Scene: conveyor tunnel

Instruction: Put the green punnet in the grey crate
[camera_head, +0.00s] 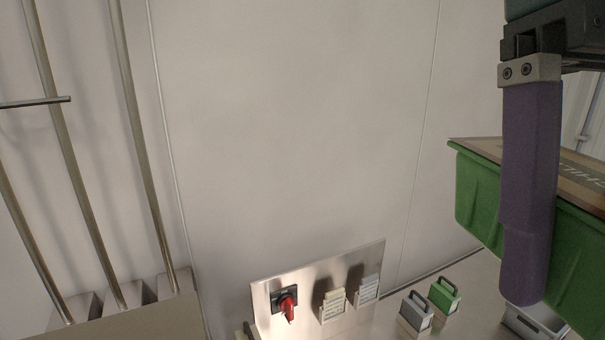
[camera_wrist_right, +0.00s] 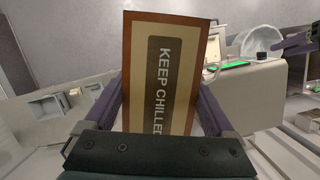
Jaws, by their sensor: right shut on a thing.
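The green punnet (camera_head: 478,205) hangs at the right of the head view, tilted, with a brown and cream "KEEP CHILLED" top that fills the middle of the wrist view (camera_wrist_right: 160,75). My right gripper (camera_head: 527,290) is shut on the punnet, its purple fingers on either side of it.
Pipes run up the left wall.

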